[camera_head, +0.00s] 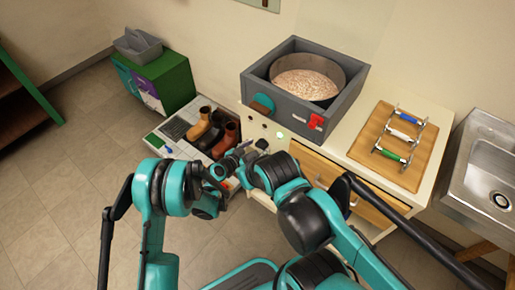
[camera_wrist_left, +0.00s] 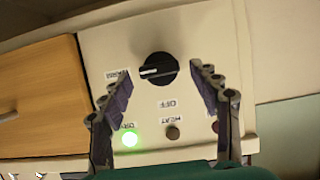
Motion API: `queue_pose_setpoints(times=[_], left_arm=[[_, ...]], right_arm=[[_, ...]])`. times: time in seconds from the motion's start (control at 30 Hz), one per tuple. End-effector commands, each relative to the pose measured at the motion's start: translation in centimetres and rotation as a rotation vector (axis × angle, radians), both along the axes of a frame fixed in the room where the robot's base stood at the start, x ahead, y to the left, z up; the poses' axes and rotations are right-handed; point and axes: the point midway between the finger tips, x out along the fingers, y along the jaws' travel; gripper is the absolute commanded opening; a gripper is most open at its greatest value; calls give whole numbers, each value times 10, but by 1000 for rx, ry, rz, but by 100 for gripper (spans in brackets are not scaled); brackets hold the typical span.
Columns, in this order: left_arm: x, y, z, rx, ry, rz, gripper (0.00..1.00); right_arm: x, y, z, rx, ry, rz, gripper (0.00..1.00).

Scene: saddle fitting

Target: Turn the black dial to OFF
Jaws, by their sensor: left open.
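The black dial (camera_wrist_left: 160,69) sits on a white panel in the left wrist view, which shows it upside down. Its white pointer mark faces the WARM label (camera_wrist_left: 118,75). The OFF label (camera_wrist_left: 166,104) is just below the dial in that picture. My left gripper (camera_wrist_left: 162,72) is open, one finger on each side of the dial with gaps showing; contact cannot be told. In the head view the dial (camera_head: 262,144) is small beside my left gripper (camera_head: 242,152). My right arm reaches in from the right; its gripper cannot be made out among the overlapping links.
A wooden drawer (camera_wrist_left: 38,98) is beside the panel. Boots (camera_head: 208,130) stand on a tray left of the cabinet, and a grey box (camera_head: 345,88) sits above.

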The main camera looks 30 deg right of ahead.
Motion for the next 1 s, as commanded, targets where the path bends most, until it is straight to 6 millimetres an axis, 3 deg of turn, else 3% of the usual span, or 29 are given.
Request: queue_pose_setpoints(times=[0.37,0.53,0.57,1.0], left_arm=[[3,-6,-2,0,0,1,59],[3,-6,-2,0,0,0,15],[3,-6,-2,0,0,1,12],[4,-5,-2,-27,67,1,12]], right_arm=[[0,0,-1,0,0,0,0],[0,0,-1,0,0,0,0],[0,0,-1,0,0,0,0],[0,0,-2,0,0,0,0]])
